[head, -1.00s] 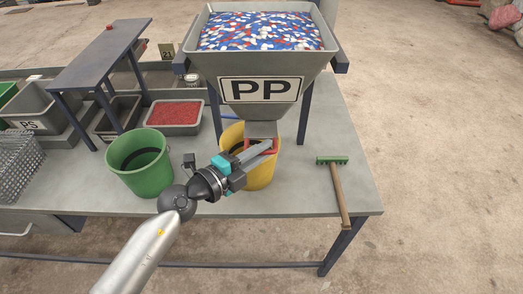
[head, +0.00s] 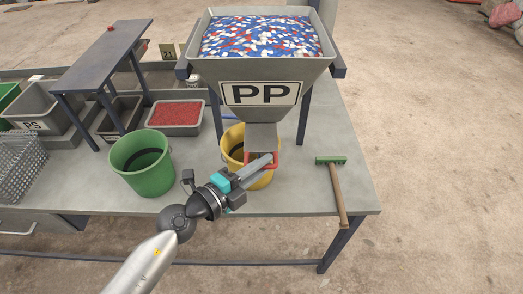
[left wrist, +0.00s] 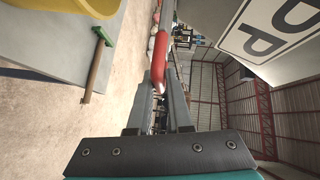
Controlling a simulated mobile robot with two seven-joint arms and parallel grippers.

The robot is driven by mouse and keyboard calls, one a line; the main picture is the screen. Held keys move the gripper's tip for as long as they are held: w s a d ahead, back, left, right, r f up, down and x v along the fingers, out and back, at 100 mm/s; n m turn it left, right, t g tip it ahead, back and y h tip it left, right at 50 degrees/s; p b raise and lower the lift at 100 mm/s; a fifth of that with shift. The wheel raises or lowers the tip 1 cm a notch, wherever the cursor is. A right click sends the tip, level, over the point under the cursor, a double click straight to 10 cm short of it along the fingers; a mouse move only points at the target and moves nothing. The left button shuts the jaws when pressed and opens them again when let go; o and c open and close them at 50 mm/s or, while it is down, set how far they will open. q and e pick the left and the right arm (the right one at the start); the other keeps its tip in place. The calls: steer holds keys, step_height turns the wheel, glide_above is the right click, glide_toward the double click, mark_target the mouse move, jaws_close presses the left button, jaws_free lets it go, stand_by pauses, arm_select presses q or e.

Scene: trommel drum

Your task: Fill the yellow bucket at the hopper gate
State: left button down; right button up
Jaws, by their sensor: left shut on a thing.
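The PP hopper (head: 262,75) holds blue, white and red flakes. Its grey chute (head: 261,137) ends above the yellow bucket (head: 262,181), which stands upright on the table. I see no flakes falling, and most of the bucket's inside is hidden. My left gripper (head: 268,160) is shut on the red gate handle (head: 275,159) in front of the chute, above the bucket's near rim. In the left wrist view the red handle (left wrist: 159,58) lies between the fingertips, with the yellow bucket (left wrist: 70,18) at the top left. My right gripper is not in view.
A green bucket (head: 152,180) stands left of the yellow one. A green-headed brush (head: 337,185) lies to the right on the table (head: 300,195). A tray of red pellets (head: 175,113) and a raised shelf (head: 103,55) stand at the left.

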arm_select(q)
steer(key=shift+s+f, duration=0.25)
steer(key=shift+s, duration=0.15)
steer(key=c, duration=1.1)
jaws_free()
steer(key=shift+o, duration=1.1)
steer(key=shift+w+r, duration=0.1)
steer(key=shift+r, duration=0.05)
steer(key=b+v, duration=0.3)
steer(key=v, duration=1.2)
